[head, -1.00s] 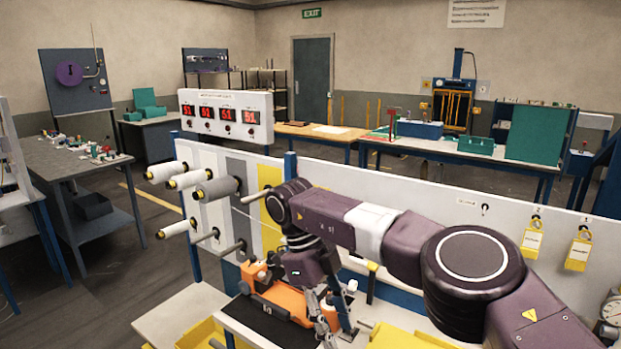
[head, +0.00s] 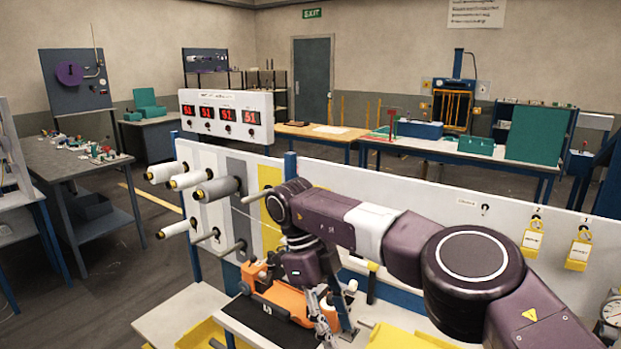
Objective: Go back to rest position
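My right arm comes in from the right and reaches across the board to the orange device (head: 285,301) on the bench. My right gripper (head: 334,326) hangs low, just right of the orange device, with its fingers pointing down. It overlaps orange and white parts there, so I cannot tell whether it is open or holds anything. My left arm and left gripper are out of view.
A white board (head: 420,203) with spools on pegs (head: 217,189) stands behind the bench. A panel with red displays (head: 226,117) is above it. Yellow trays (head: 200,335) lie at the front. Yellow tags (head: 578,254) hang at right.

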